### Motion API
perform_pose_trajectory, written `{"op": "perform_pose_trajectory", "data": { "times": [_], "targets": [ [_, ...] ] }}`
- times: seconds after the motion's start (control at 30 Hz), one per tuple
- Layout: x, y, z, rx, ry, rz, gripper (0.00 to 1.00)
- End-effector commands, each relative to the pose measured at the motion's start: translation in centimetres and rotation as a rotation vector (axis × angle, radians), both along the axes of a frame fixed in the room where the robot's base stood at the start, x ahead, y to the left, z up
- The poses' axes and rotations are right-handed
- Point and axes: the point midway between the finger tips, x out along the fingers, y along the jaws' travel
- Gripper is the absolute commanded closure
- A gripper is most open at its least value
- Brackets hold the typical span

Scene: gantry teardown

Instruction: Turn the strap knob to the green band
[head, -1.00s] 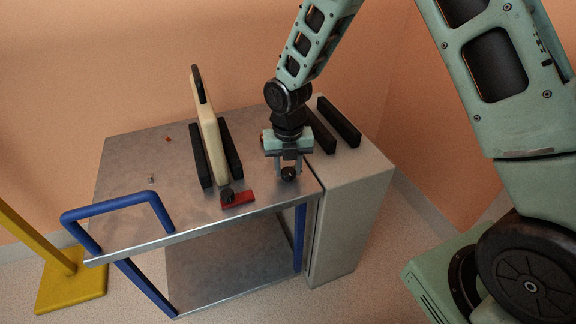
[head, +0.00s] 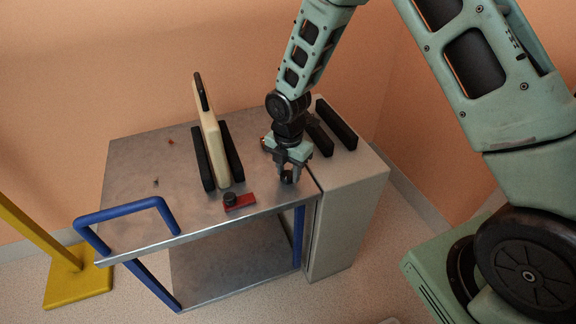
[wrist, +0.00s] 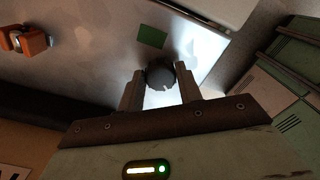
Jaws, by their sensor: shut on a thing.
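The dark round strap knob (wrist: 160,74) sits at the cart top's front right corner, between the two fingers of my gripper (wrist: 160,82) in the wrist view. In the head view the knob (head: 286,177) is mostly covered by my gripper (head: 287,174), which points down and is shut on it. The green band (wrist: 152,37) shows as a flat green patch on the metal, a little beyond the knob and apart from it. I cannot make out which way the knob points. The green band does not show in the head view.
A red block with a black knob (head: 239,201) lies at the cart's front edge. A cream panel (head: 211,145) stands between black rails to the left. A grey cabinet (head: 350,205) with black bars adjoins on the right. A blue handle (head: 126,211) rises at the left.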

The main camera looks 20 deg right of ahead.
Motion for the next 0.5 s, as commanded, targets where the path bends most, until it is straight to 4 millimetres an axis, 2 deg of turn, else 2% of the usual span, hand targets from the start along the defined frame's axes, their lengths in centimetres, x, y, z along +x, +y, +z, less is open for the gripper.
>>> {"op": "perform_pose_trajectory", "data": {
  "times": [0.5],
  "targets": [
    [-0.09,-0.1,0.19,-0.002,-0.002,-0.491,0.88]
  ]
}}
